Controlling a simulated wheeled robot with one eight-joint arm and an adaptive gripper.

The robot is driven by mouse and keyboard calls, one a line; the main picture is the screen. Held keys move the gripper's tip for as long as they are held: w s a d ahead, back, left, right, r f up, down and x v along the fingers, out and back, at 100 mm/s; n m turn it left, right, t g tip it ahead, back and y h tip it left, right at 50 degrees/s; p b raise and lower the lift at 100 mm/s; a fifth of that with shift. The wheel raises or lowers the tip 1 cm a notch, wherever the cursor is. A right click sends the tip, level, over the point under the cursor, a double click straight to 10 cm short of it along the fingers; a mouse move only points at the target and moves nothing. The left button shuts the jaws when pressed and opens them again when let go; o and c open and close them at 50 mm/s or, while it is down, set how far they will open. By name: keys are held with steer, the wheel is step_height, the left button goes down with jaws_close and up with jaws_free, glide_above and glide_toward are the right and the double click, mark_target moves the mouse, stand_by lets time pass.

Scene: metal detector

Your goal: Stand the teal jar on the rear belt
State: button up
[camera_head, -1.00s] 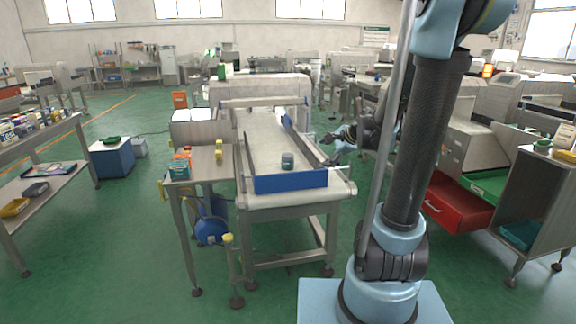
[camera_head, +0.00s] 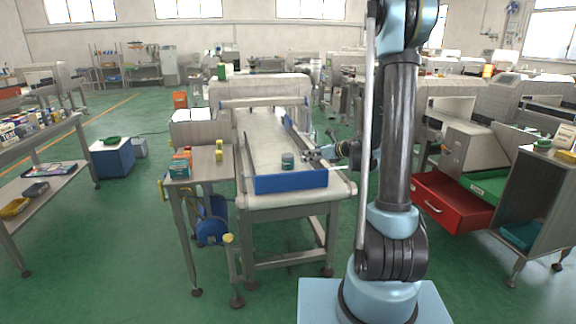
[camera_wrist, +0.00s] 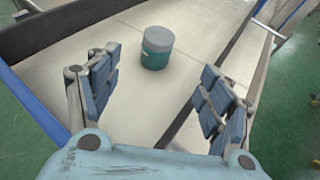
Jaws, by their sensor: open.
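The teal jar (camera_head: 287,160) stands upright on the pale belt (camera_head: 268,135), close to the blue board across its near end. In the wrist view the teal jar (camera_wrist: 156,48), with a grey lid, stands beyond the fingertips, roughly midway between them. My gripper (camera_head: 312,156) is just right of the jar in the head view, apart from it. In the wrist view my gripper (camera_wrist: 156,75) is open and empty, its fingers spread wide on either side of the line to the jar.
Low side rails and a blue end board (camera_head: 290,182) edge the belt. A metal side table (camera_head: 203,165) with small boxes (camera_head: 180,166) and yellow items stands left of it. A machine housing (camera_head: 262,88) spans the belt's far end. A red drawer (camera_head: 450,203) stands open at right.

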mark_target(291, 156)
steer(key=x, duration=1.6)
steer(key=shift+f, duration=0.1)
steer(key=c, duration=1.3)
